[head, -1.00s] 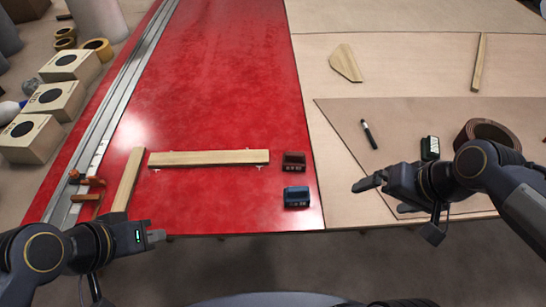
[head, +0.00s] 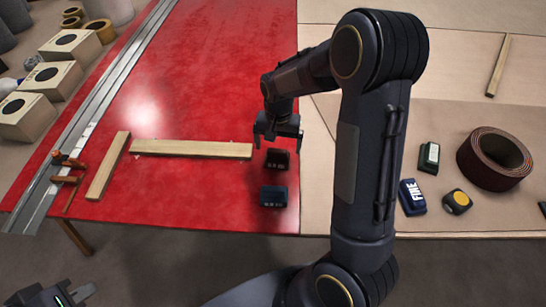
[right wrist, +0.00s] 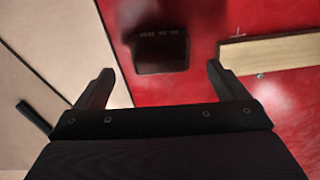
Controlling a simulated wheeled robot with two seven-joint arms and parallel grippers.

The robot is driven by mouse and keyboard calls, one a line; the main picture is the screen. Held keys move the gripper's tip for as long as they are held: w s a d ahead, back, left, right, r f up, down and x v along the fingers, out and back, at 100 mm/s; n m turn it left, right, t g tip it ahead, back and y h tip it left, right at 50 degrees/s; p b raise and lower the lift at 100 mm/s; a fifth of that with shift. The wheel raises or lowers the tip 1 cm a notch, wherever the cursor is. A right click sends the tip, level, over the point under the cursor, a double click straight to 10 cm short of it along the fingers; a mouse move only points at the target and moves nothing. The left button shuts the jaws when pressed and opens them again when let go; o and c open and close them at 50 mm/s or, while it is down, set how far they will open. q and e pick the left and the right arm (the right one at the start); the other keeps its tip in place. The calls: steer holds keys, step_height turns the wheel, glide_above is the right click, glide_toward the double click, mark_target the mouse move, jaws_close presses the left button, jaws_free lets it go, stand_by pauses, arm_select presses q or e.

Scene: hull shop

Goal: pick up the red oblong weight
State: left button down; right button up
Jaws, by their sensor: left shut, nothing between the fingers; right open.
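The red oblong weight (head: 278,159) is a small dark red block on the red table top, just right of the wooden strip's end. In the right wrist view the weight (right wrist: 160,53) looks almost black, in shadow. My right gripper (head: 277,142) is open and points down above the weight. In the right wrist view the weight lies ahead of and between the open fingertips, with nothing held. A blue weight (head: 273,196) sits nearer the front edge. My left gripper (head: 72,297) is shut and empty at the bottom left, off the table.
A long wooden strip (head: 190,149) lies left of the weight, with another strip (head: 108,166) angled beside it. An orange clamp (head: 67,165) sits at the left. A brown coil (head: 494,158), a sanding block (head: 412,197) and a yellow-topped item (head: 457,201) lie on the right.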

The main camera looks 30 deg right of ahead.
mark_target(277, 150)
step_height(277, 150, down, 5)
steer(key=shift+s+a+f, duration=0.15)
steer(key=shift+c, duration=0.3)
steer(key=c, duration=1.4)
steer(key=shift+c, duration=1.1)
